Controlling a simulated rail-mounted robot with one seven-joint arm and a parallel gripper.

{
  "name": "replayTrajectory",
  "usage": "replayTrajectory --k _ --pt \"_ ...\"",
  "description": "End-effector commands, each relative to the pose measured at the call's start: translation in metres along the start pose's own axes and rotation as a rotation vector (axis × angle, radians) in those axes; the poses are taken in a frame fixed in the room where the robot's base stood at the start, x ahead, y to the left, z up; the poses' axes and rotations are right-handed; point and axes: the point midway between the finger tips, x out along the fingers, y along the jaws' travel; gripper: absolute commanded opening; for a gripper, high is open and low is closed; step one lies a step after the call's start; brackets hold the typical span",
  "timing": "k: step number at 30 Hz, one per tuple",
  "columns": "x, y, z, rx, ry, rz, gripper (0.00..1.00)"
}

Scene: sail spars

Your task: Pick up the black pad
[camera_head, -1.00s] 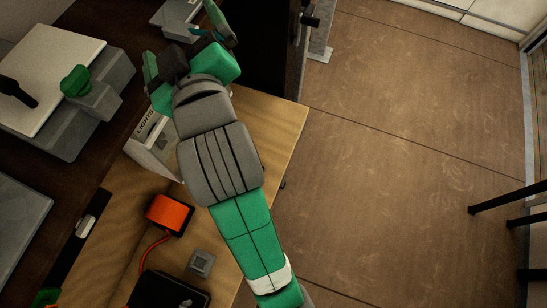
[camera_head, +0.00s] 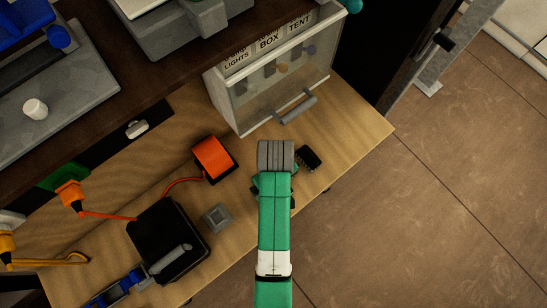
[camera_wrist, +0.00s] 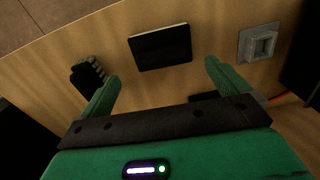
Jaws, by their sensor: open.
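The black pad (camera_wrist: 160,47) is a flat dark rectangle with a pale edge, lying on the wooden worktop. In the wrist view it sits just beyond the gap between my fingertips, apart from both. My gripper (camera_wrist: 161,72) is open and empty, its two green fingers spread with bare wood between them. In the head view my arm covers most of the gripper and the pad's place on the worktop.
A small black block (camera_head: 309,158) lies to the right of my gripper in the head view. A grey square socket (camera_head: 216,217), an orange box (camera_head: 214,158) with a cord, and a larger black case (camera_head: 168,240) stand left. A clear-fronted labelled box (camera_head: 272,75) stands behind.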

Motion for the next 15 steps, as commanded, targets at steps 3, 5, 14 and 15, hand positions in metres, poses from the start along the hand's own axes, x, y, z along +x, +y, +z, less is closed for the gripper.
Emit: replayTrajectory --k 3,5,14,15 --pt "0.015 0.0 0.0 0.0 -0.001 -0.001 1.0" --pt "0.021 0.0 0.0 0.0 -0.001 0.0 1.0" --pt "0.059 -0.003 -0.003 0.001 0.0 0.0 1.0" --pt "0.065 -0.003 -0.003 0.001 0.001 0.001 1.0"
